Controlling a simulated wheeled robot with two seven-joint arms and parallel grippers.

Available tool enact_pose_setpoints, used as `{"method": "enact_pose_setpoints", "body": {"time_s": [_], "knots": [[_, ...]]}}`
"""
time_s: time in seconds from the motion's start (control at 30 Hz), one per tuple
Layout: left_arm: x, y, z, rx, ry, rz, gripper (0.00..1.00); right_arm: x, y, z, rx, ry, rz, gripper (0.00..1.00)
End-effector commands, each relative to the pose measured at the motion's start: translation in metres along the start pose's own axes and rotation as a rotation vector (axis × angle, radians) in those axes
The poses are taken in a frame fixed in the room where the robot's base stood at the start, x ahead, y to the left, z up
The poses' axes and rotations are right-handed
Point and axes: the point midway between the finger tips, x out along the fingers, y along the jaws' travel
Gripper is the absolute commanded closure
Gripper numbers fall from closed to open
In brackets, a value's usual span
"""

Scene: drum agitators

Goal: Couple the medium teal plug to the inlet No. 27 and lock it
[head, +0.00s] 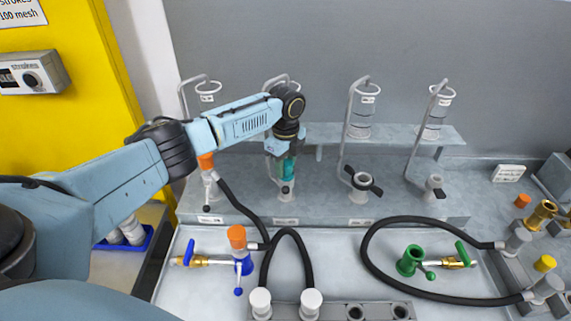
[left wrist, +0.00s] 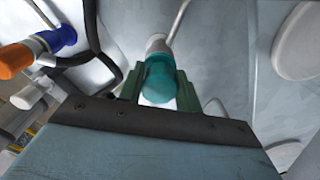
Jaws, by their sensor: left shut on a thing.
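The teal plug (head: 289,168) is in the jaws of my left gripper (head: 287,158), over the second inlet from the left (head: 286,194) on the grey ledge. In the left wrist view the teal plug (left wrist: 160,78) sits between the two fingers (left wrist: 158,92), with the pale inlet (left wrist: 156,42) just beyond its end. Plug and inlet look lined up and close or touching; how deep the plug sits I cannot tell. A dark lever knob shows at the inlet's front. The inlet labels are too small to read. My right gripper is not in view.
Two open inlets (head: 362,181) with dark levers are to the right. Glass cylinders (head: 361,117) stand behind. Black hoses, a blue-and-orange fitting (head: 239,250) and a green fitting (head: 409,262) lie in front.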

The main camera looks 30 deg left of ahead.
Motion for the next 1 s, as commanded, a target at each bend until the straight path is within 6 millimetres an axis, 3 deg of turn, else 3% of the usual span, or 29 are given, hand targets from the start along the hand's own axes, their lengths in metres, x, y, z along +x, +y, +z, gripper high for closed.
{"method": "enact_pose_setpoints", "body": {"time_s": [0.2,0.23,0.4,1.0], "knots": [[0.0007,-0.0001,-0.0001,0.000,0.000,0.000,0.89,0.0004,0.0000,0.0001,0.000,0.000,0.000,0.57],[0.0007,-0.0001,-0.0001,0.000,0.000,0.000,0.64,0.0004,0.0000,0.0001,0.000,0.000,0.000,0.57],[0.0006,-0.0001,-0.0001,0.000,0.000,0.000,0.41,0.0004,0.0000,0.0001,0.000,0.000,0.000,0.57],[-0.0021,0.0001,0.0001,0.000,0.000,0.000,0.40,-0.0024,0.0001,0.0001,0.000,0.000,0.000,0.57]]}}
